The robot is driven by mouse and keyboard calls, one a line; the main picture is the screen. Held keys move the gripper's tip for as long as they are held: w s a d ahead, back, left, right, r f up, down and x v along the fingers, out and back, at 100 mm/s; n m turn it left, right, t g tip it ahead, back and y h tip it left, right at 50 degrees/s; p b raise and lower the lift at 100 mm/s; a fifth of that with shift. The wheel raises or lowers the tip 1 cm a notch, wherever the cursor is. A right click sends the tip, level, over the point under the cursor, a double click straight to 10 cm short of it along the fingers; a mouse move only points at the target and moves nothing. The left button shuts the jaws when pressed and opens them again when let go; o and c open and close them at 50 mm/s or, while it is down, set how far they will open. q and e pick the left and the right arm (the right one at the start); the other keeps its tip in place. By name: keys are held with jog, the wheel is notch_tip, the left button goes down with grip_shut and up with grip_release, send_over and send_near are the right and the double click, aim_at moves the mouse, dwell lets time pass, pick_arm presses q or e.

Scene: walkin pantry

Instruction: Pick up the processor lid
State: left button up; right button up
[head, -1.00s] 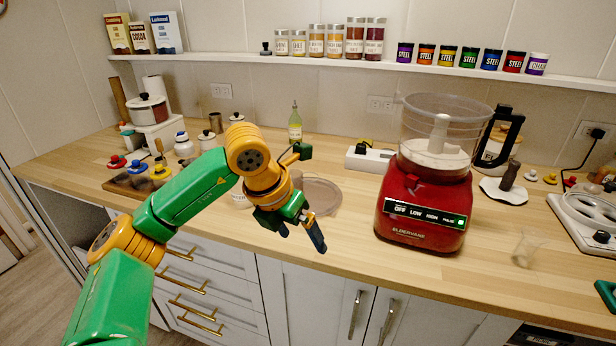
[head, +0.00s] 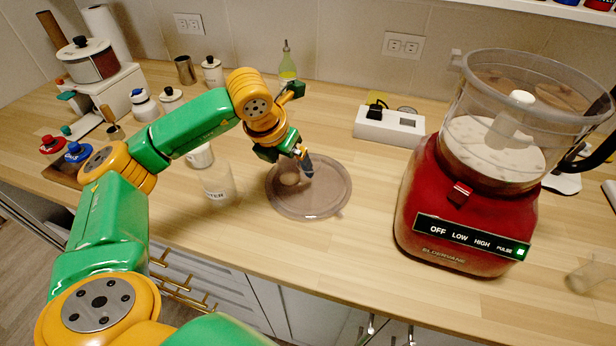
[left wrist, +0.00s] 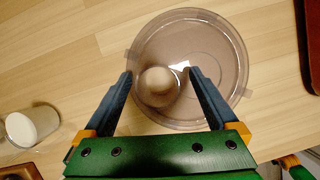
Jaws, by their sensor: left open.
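The processor lid (head: 318,205) is a round, see-through, greyish-brown disc lying flat on the wooden counter, left of the red food processor (head: 462,200). It also shows in the left wrist view (left wrist: 215,62), with a raised round knob (left wrist: 157,84) off its centre. My left gripper (head: 302,162) is over the lid. In the left wrist view its two blue fingers (left wrist: 160,75) are apart, one on each side of the knob, with nothing gripped. I cannot tell the exact height of the fingertips. In the head view the gripper hides part of the lid. My right gripper is not in view.
Another clear glass (head: 592,272) is at far right. The counter in front of the lid is clear.

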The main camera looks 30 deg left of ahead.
pick_arm(q)
jog(key=shift+w+a+f, duration=0.2)
jog(key=shift+w+f, duration=0.25)
jog(key=shift+f, duration=0.2)
jog(key=shift+s+d+r, duration=0.1)
jog(key=shift+s+r, duration=0.05)
jog(key=c, duration=0.6)
grip_shut()
